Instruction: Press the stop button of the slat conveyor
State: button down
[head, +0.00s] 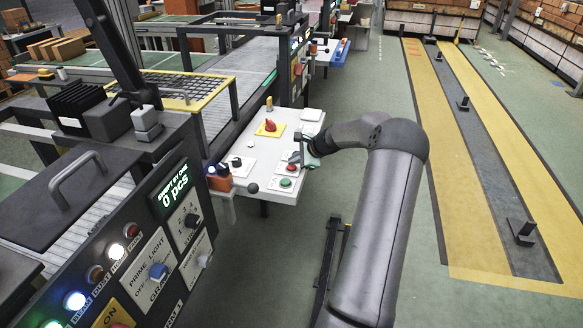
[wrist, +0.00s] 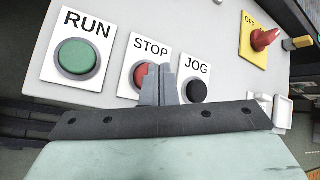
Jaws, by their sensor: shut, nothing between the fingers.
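The red STOP button (wrist: 140,74) sits on a white plate between the RUN and JOG buttons, partly covered by my fingers. In the head view the red button (head: 291,167) shows on the pale panel, just left of and below my gripper (head: 296,160). In the wrist view my gripper (wrist: 158,84) is shut and empty, its fingertips overlapping the right side of the STOP button. I cannot tell whether they touch it.
The green RUN button (wrist: 77,58) is left of STOP and the black JOG button (wrist: 196,91) is right of it. A red rotary switch (wrist: 264,39) on a yellow plate is farther right. A dark control box (head: 150,250) stands at the left.

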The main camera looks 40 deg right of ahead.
aim_at(294, 167)
jog(key=shift+f+b, duration=0.35)
jog(key=shift+f, duration=0.15)
dwell(0.4)
jog(key=shift+r, duration=0.2)
jog(key=shift+r+p, duration=0.5)
jog(key=shift+r, duration=0.25)
jog(key=shift+r+p, duration=1.5)
jog(key=shift+r, duration=1.05)
jog(key=shift+f, duration=0.1)
